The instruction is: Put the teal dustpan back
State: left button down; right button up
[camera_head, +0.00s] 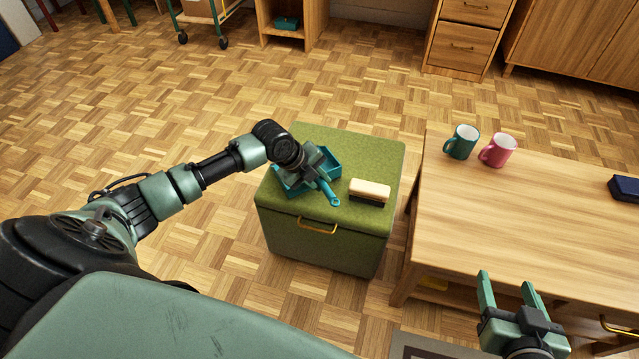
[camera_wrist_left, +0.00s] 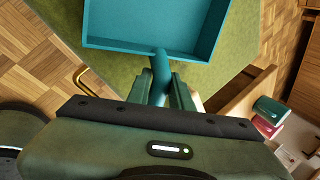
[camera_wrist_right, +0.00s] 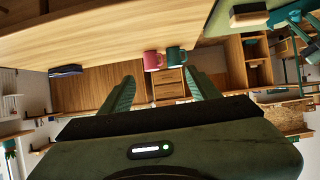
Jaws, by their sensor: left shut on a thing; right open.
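The teal dustpan (camera_head: 290,185) is on or just above the green top of a storage box (camera_head: 350,150), its handle (camera_head: 330,193) pointing toward the front right. My left gripper (camera_head: 320,177) is shut on the handle and its wrist hides part of the pan. In the left wrist view the empty pan (camera_wrist_left: 160,25) lies ahead, with the handle between the fingers (camera_wrist_left: 162,85). I cannot tell whether the pan touches the top. My right gripper (camera_head: 507,284) is open and empty by the wooden table's front edge; in its wrist view the fingers (camera_wrist_right: 162,88) are apart.
A cream-and-dark brush (camera_head: 369,191) lies right of the dustpan. A wooden table (camera_head: 520,215) at right holds a teal mug (camera_head: 461,143), a pink mug (camera_head: 498,151) and a dark blue item (camera_head: 625,188). A wooden cubby (camera_head: 309,25) at the back holds a teal object (camera_head: 287,22). Open parquet floor lies between.

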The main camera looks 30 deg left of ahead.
pick_arm(q)
jog(key=shift+f, duration=0.3)
jog(key=c, duration=1.3)
grip_release()
jog(key=shift+o, duration=0.2)
pick_arm(e)
jog(key=shift+w+a+r+t, duration=0.1)
jog(key=shift+w+r+t, duration=0.2)
jog(key=shift+r, duration=0.2)
